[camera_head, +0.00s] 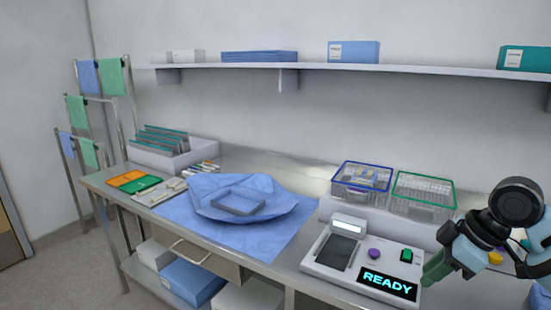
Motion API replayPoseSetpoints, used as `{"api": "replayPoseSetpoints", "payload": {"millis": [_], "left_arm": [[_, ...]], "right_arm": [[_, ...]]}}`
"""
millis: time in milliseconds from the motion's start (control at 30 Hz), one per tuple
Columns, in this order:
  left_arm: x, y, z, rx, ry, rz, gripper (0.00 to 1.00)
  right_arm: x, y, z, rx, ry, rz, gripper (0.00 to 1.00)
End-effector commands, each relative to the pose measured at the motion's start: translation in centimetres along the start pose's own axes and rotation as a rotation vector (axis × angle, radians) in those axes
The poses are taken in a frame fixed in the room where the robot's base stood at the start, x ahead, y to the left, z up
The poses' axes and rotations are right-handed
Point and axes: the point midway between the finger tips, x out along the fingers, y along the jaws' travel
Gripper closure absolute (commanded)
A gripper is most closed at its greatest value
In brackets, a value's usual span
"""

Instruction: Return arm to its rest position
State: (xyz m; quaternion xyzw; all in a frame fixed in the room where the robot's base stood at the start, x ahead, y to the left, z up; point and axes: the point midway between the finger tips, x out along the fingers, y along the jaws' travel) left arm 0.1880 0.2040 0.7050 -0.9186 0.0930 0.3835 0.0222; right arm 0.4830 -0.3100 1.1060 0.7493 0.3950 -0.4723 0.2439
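My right arm comes in from the right edge. Its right gripper (436,268), with green at its tip, hangs just right of the white console (318,262), above or beside the table's edge. From this angle I cannot tell whether its fingers are open or shut, and I see no object clearly held. My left gripper is not in view. The console has a dark panel, a purple knob (374,254), a green switch (406,256) and a display reading "READY" (387,284).
A steel table (102,184) carries a blue wrap (279,208) with a grey tray (238,206) on it. Wire baskets with blue (361,177) and green (423,187) rims stand behind the console. A wall shelf (400,69) holds boxes. Boxes also sit below the table.

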Motion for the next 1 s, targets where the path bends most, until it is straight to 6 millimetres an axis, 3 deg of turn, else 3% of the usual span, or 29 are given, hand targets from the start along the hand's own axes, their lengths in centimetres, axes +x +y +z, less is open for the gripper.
{"api": "replayPoseSetpoints", "payload": {"millis": [267,400,600,800,1000], "left_arm": [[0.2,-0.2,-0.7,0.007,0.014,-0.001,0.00],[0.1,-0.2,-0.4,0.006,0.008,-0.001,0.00],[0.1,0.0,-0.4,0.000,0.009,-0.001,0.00],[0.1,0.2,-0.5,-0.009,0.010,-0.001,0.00],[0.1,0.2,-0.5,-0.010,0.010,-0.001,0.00]], "right_arm": [[10.9,-1.7,0.6,0.098,0.096,0.015,0.77],[16.9,-3.5,1.8,0.173,0.162,0.038,0.77],[24.1,-7.2,4.5,0.291,0.250,0.082,0.77],[29.3,-11.7,8.4,0.411,0.317,0.146,0.77],[32.6,-17.2,13.4,0.524,0.354,0.229,0.77]]}}
